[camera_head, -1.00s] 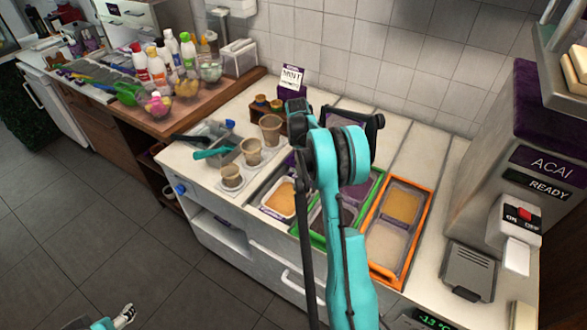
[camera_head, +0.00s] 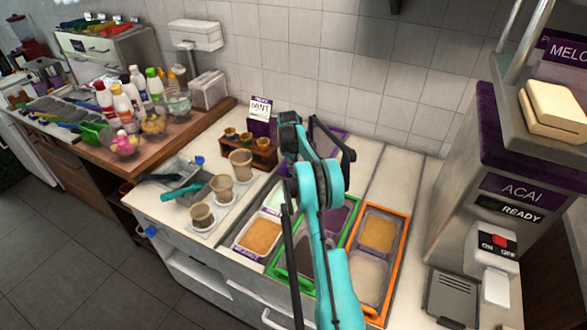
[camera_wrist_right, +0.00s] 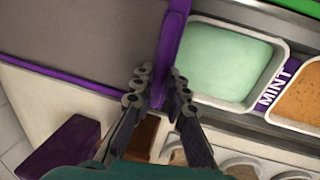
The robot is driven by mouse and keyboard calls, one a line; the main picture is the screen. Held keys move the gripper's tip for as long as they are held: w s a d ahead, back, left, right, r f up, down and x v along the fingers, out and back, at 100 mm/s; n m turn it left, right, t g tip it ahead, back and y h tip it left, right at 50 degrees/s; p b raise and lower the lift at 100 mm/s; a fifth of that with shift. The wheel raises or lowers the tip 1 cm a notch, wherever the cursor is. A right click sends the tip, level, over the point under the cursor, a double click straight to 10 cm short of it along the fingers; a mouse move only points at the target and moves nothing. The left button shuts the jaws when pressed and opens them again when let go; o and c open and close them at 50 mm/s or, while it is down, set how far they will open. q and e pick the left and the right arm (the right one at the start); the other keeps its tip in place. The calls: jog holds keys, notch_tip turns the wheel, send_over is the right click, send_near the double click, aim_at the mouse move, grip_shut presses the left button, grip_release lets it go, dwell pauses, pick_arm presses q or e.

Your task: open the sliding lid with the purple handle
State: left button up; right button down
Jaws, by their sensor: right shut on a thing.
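My right gripper (camera_wrist_right: 160,88) is shut on the purple handle (camera_wrist_right: 171,48) in the right wrist view. The handle is a bar along the edge of the grey sliding lid (camera_wrist_right: 85,35), which lies to its left. Right of the handle, a tub of pale green mint topping (camera_wrist_right: 225,60) is uncovered. In the head view this mint tub (camera_head: 275,200) shows just left of my right arm. My left gripper is out of view.
An orange-framed pair of tubs (camera_head: 403,240) and a green-framed tub (camera_head: 275,270) lie beside my right arm. Cups (camera_head: 241,163) and a small wooden rack (camera_head: 253,150) stand to the left. The purple sign stand (camera_head: 262,125) is behind. The acai machine (camera_head: 500,200) stands right.

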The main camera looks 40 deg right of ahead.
jog(key=c, duration=1.5)
grip_release()
notch_tip(320, 180, up, 12)
jog(key=a, duration=0.2)
jog(key=shift+s, duration=0.45)
jog(key=shift+a+f, duration=0.1)
jog(key=shift+f, duration=0.05)
